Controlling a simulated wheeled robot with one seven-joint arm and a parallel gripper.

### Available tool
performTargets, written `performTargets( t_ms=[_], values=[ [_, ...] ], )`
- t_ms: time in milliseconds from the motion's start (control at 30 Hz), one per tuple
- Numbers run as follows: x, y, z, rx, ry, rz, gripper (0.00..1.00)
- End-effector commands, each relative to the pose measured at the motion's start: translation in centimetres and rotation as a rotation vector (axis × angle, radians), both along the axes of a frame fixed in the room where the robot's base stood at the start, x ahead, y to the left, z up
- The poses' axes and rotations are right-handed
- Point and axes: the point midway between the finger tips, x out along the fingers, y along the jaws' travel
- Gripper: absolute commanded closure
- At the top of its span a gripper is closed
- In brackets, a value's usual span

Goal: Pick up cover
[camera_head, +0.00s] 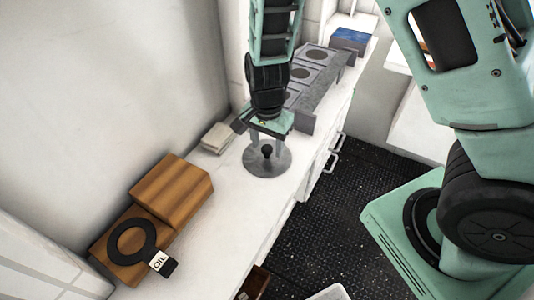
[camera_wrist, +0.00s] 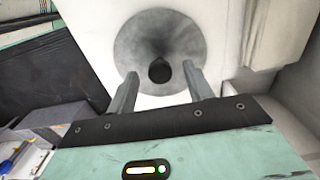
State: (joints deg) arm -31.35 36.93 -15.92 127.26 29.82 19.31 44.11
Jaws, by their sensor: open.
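The cover (camera_head: 267,164) is a round grey metal lid with a dark knob, lying flat on the white counter. In the wrist view the cover (camera_wrist: 137,42) fills the upper middle, with its knob (camera_wrist: 160,71) just past the fingertips. My gripper (camera_head: 268,145) is directly above the cover, pointing down. In the wrist view my gripper (camera_wrist: 158,78) is open, one finger on each side of the knob as seen from here. I cannot tell whether the fingers touch it.
A grey stove unit (camera_head: 318,85) stands on the counter behind my gripper. A pale stack (camera_head: 218,138) lies left of it. Bare counter (camera_head: 228,213) lies between.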

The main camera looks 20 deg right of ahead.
Motion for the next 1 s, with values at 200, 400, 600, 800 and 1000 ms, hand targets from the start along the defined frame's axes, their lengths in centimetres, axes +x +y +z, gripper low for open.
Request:
performTargets(
  t_ms=[200, 400, 600, 800, 1000],
  values=[
    [0.0, 0.0, -0.3, 0.000, 0.000, 0.000, 0.49],
    [0.0, 0.0, -0.3, 0.000, 0.000, 0.000, 0.90],
    [0.0, 0.0, -0.2, 0.001, -0.001, 0.000, 0.99],
    [0.1, 0.1, 0.4, 0.002, -0.004, 0.002, 0.99],
    [0.1, 0.2, 3.7, 0.003, -0.006, 0.004, 0.99]
  ],
)
